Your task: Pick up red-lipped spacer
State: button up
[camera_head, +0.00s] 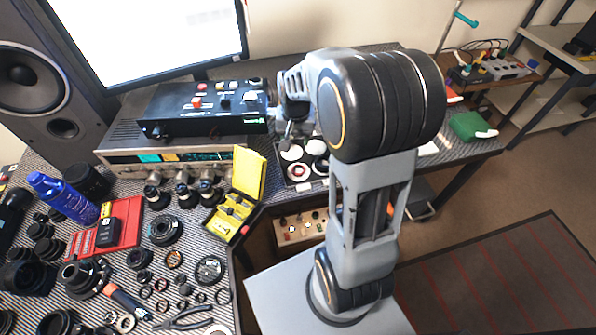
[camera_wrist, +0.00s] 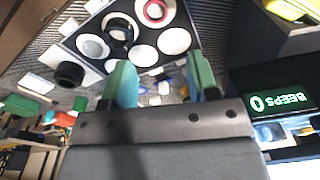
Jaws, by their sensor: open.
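The red-lipped spacer (camera_wrist: 155,12) is a small ring with a red rim, lying on a white round spot of a dark tray (camera_wrist: 104,50) near the top of the wrist view. In the head view the spacer (camera_head: 298,171) shows just below my arm, on the same tray. In the head view my gripper is largely hidden by my arm.
A black ring (camera_wrist: 120,33) sits on the tray beside the spacer. A black cylinder (camera_wrist: 70,74) stands near the tray's edge. A black control box (camera_head: 205,106) and an open yellow case (camera_head: 237,199) flank the tray. Lens parts crowd the bench at left.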

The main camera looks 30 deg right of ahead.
jog(key=m, duration=0.1)
send_over(298, 172)
notch_tip(298, 172, down, 5)
jog(key=shift+g, duration=0.4)
notch_tip(298, 172, down, 8)
jog(key=shift+d+r, duration=0.15)
jog(key=shift+r, duration=0.1)
jog(key=shift+f, duration=2.9)
jog(key=c, duration=0.5)
jog(key=shift+r, duration=0.15)
jog(key=shift+c, duration=0.2)
